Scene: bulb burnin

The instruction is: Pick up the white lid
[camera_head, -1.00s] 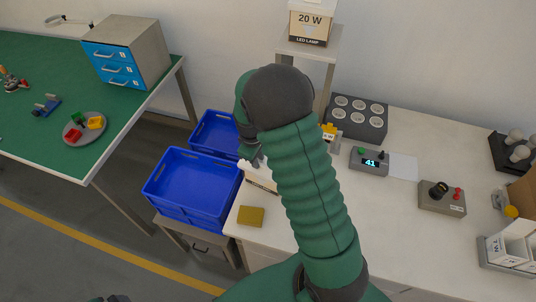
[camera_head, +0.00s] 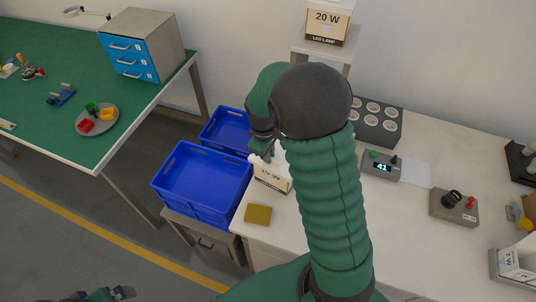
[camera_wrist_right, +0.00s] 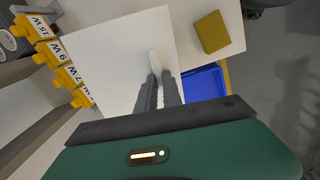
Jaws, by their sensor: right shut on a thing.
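The white lid (camera_wrist_right: 110,60) is a flat pale square with a narrow raised white grip (camera_wrist_right: 154,62) in the right wrist view. My right gripper (camera_wrist_right: 158,88) is shut on this grip. In the head view my right gripper (camera_head: 264,150) is over a small cream LED lamp carton (camera_head: 271,179) on the white bench. My forearm and hand hide most of the lid there, and I cannot tell whether it touches the carton. My left gripper (camera_head: 121,293) is at the bottom left edge, apart from everything; its jaw opening is unclear.
Two blue crates (camera_head: 162,187) stand left of the bench. A yellow-brown block (camera_head: 258,214) lies near the bench's front left corner. A grey socket block (camera_head: 376,119), a display unit (camera_head: 381,166) and a knob box (camera_head: 454,206) stand to the right. Yellow-topped holders (camera_wrist_right: 69,76) show in the wrist view.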

